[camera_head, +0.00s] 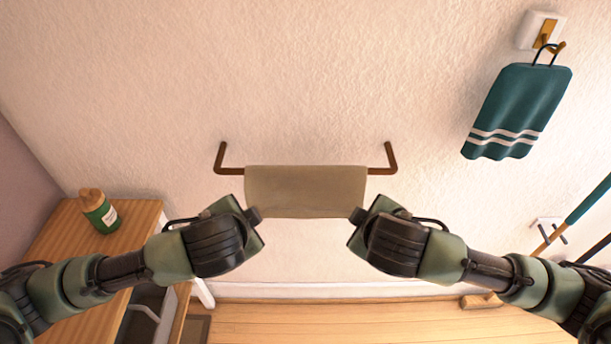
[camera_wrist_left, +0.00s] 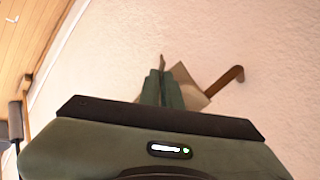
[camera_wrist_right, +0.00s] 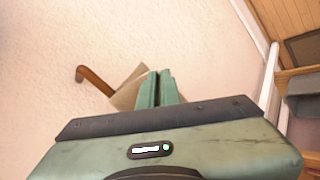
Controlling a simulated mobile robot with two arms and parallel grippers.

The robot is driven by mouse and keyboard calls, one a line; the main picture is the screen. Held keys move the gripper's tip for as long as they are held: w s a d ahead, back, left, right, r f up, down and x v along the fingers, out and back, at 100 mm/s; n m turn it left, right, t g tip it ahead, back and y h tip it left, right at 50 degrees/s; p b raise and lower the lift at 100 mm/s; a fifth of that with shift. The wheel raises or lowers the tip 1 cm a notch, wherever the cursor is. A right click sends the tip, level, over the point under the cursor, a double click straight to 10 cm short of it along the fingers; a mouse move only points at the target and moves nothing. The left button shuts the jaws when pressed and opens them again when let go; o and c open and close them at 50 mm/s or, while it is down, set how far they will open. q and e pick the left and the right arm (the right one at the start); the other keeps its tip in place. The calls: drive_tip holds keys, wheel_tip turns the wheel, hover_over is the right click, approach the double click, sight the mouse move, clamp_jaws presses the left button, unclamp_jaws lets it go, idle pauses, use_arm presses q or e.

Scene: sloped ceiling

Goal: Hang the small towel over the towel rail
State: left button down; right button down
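The small beige towel (camera_head: 305,190) spans the middle of the brown towel rail (camera_head: 228,171) and hides that stretch of bar. Its upper edge lies about at bar height and its front hangs below; its back is hidden. My left gripper (camera_head: 254,215) is at its lower left corner, and my right gripper (camera_head: 357,215) is at its lower right corner. In the left wrist view the fingers (camera_wrist_left: 161,88) are close together on the towel (camera_wrist_left: 194,98). In the right wrist view the fingers (camera_wrist_right: 157,88) are likewise close together on the towel (camera_wrist_right: 128,92).
A teal striped towel (camera_head: 515,110) hangs from a wall hook (camera_head: 545,35) at upper right. A green bottle (camera_head: 100,212) stands on a wooden cabinet (camera_head: 60,245) at left. The wall around the rail is clear.

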use_arm(q)
drive_tip(key=shift+s+a+f, duration=0.1)
drive_tip(key=shift+s+f, duration=0.1)
drive_tip(key=shift+f, duration=0.15)
use_arm(e)
drive_tip(key=shift+s+d+f, duration=0.1)
drive_tip(key=shift+s+f, duration=0.1)
drive_tip(key=shift+f, duration=0.15)
use_arm(q)
drive_tip(key=shift+w, duration=0.1)
use_arm(e)
drive_tip(key=shift+w, duration=0.1)
use_arm(q)
drive_tip(key=c, duration=1.4)
unclamp_jaws()
use_arm(e)
drive_tip(key=c, duration=1.4)
unclamp_jaws()
